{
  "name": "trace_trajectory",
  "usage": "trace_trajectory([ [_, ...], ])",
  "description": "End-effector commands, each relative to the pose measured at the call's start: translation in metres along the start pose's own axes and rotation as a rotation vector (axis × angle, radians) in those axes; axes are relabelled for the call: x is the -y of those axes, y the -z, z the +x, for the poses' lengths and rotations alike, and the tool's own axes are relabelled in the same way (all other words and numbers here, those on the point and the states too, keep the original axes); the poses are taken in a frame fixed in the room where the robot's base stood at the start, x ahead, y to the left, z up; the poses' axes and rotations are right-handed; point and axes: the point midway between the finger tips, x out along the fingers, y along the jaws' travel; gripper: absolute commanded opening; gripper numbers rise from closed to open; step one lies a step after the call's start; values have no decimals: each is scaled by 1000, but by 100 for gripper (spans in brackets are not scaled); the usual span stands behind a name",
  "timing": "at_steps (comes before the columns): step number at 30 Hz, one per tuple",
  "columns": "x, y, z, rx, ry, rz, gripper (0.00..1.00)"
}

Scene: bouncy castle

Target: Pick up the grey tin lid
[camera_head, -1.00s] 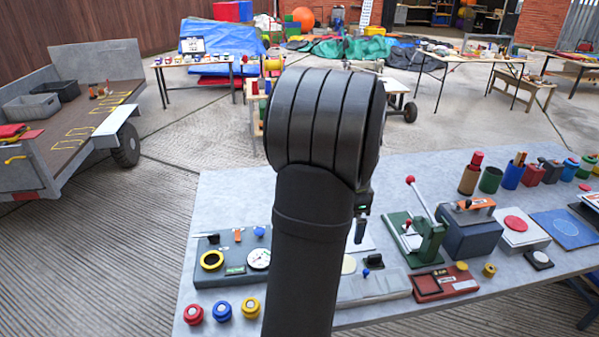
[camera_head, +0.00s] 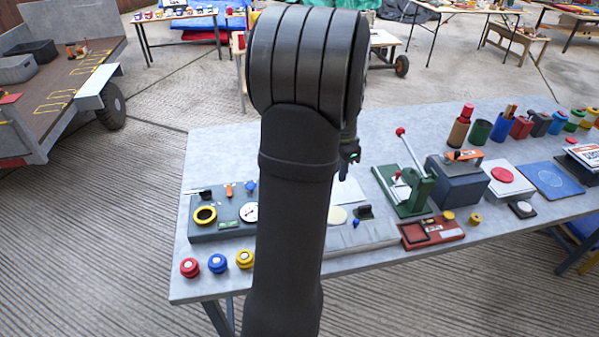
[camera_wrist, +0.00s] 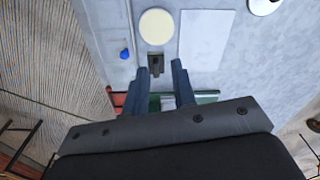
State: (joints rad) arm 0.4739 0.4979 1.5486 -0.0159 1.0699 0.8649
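My gripper (camera_wrist: 160,67) points down at the table in the wrist view. Its two fingers are apart with nothing held between them. A small dark grey block-like piece (camera_wrist: 155,63) lies beyond the gap between the fingertips, just beside a cream disc (camera_wrist: 157,26). I cannot tell whether this dark piece is the grey tin lid. In the head view it shows right of my arm (camera_head: 364,212). A grey tin (camera_head: 541,124) stands in the row at the back right; its top is too small to make out. My gripper is mostly hidden behind my arm in the head view.
A green lever press (camera_head: 405,190) and a red tray (camera_head: 432,231) stand right of the dark piece. A blue knob (camera_wrist: 125,53) and a white sheet (camera_wrist: 206,39) flank it. A panel with a yellow ring (camera_head: 205,215) is at left. The table front has some bare space.

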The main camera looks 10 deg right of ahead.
Motion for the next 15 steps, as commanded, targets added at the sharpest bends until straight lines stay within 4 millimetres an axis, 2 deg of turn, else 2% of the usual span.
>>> trace_trajectory([
  [15,62,-10,6,-156,-12,-1193,24],
])
